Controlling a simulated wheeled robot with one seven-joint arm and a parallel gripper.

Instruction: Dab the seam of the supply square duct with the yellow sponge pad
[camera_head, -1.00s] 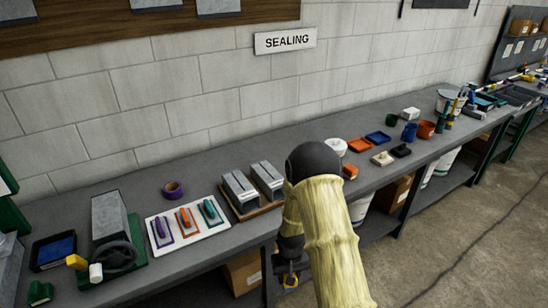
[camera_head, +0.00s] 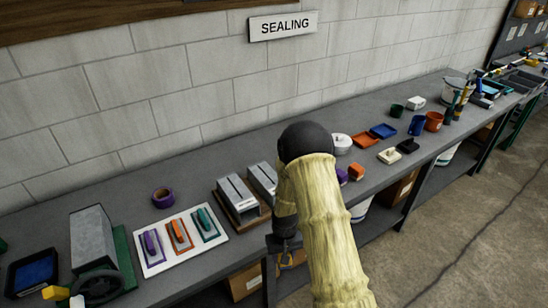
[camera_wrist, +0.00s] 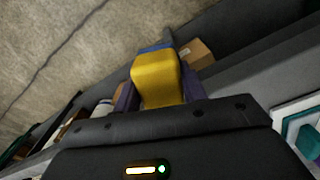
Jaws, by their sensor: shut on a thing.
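My gripper (camera_wrist: 160,92) is shut on the yellow sponge pad (camera_wrist: 158,75), which has a blue layer at its far end. In the head view my gripper (camera_head: 284,260) hangs in front of the bench edge, below the bench top, partly hidden by my arm. Two grey square ducts, one at the left (camera_head: 236,196) and one at the right (camera_head: 262,178), stand side by side on a brown wooden board, up and left of my gripper. My arm is close to the right one. Their labels are too small to read, so I cannot tell which is supply. The pad is apart from both.
A white board (camera_head: 184,256) holds purple, orange and teal handled tools. A purple tape roll (camera_head: 162,196) lies behind it. A cardboard box (camera_head: 244,283) sits below.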

